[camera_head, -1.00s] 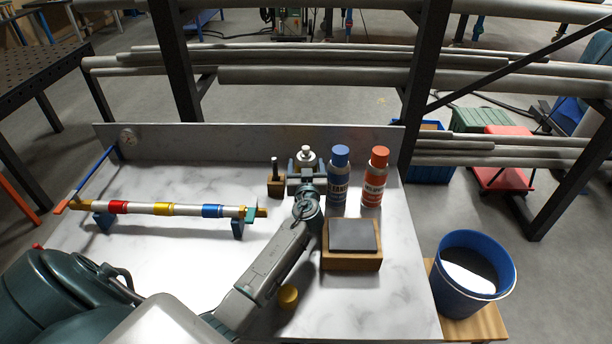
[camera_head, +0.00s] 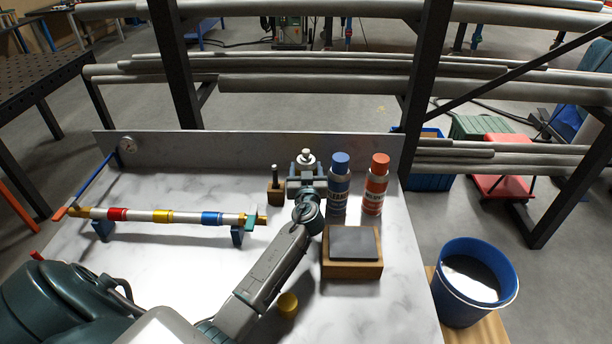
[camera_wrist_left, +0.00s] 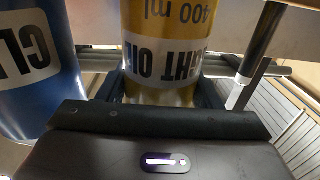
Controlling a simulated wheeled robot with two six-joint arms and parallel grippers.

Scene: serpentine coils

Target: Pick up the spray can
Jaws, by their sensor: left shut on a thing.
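My left gripper (camera_head: 305,176) reaches over the table and is shut on a yellow and silver spray can. In the head view only the can's pale top (camera_head: 306,157) shows above the gripper. In the left wrist view the can (camera_wrist_left: 168,45) stands between the fingers, with "LIGHT OIL" and "400 ml" reading upside down. Whether its base touches the table is hidden. A blue can (camera_head: 338,188) stands just right of the gripper and also shows in the left wrist view (camera_wrist_left: 35,75). An orange can (camera_head: 375,190) stands farther right. My right gripper is not in view.
A wooden block with a grey pad (camera_head: 352,262) and a yellow knob (camera_head: 287,304) lie nearer. A banded pipe (camera_head: 185,217) spans the left. A back wall (camera_head: 220,150) edges the table.

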